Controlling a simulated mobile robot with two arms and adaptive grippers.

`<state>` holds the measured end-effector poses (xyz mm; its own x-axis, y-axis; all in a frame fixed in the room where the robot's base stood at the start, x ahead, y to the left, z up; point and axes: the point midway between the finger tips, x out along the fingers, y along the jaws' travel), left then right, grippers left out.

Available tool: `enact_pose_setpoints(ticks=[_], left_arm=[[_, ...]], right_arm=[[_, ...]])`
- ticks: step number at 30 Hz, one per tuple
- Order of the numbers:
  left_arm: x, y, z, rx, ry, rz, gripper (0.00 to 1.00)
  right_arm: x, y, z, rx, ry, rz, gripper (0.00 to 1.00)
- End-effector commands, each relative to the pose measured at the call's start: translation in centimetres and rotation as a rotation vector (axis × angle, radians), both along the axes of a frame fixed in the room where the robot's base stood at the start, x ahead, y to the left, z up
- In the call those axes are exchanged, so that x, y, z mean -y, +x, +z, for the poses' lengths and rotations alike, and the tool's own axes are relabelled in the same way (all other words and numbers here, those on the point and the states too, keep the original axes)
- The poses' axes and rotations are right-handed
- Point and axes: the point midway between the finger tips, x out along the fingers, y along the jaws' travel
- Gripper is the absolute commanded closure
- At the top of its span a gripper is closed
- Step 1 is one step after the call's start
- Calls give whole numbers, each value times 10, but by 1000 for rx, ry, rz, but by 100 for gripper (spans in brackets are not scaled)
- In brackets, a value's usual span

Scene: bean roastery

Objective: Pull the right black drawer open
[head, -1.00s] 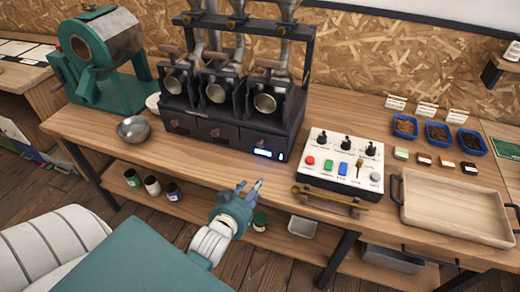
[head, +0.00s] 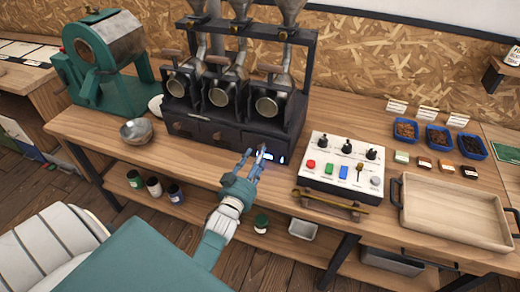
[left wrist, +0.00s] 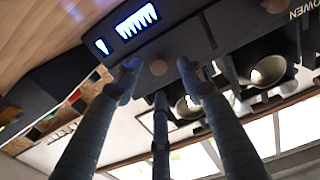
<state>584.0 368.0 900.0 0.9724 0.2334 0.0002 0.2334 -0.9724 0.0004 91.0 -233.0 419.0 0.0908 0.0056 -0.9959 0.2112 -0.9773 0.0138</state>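The right black drawer (head: 282,145) is at the base of the black three-chute machine and looks closed. My right gripper is not in view.
A white control panel (head: 343,163) with knobs and buttons stands right of the machine. A wooden tray (head: 455,212) lies farther right, and a metal bowl (head: 136,131) stands at the left. The bench front between bowl and panel is clear. Jars stand on the shelf below.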

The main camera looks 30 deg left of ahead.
Motion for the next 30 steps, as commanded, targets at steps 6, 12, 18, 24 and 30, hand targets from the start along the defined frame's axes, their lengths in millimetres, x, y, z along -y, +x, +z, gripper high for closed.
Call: enact_pose_setpoints(ticks=[6,12,18,24,30], left_arm=[[-7,28,1,0,1,0,60],[-8,34,0,0,1,0,60],[-9,34,0,-1,1,0,62],[-9,34,0,0,1,0,100],[-9,33,1,1,1,0,100]], right_arm=[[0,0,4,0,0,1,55],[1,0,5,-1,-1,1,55],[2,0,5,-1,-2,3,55],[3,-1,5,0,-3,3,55],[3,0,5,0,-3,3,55]])
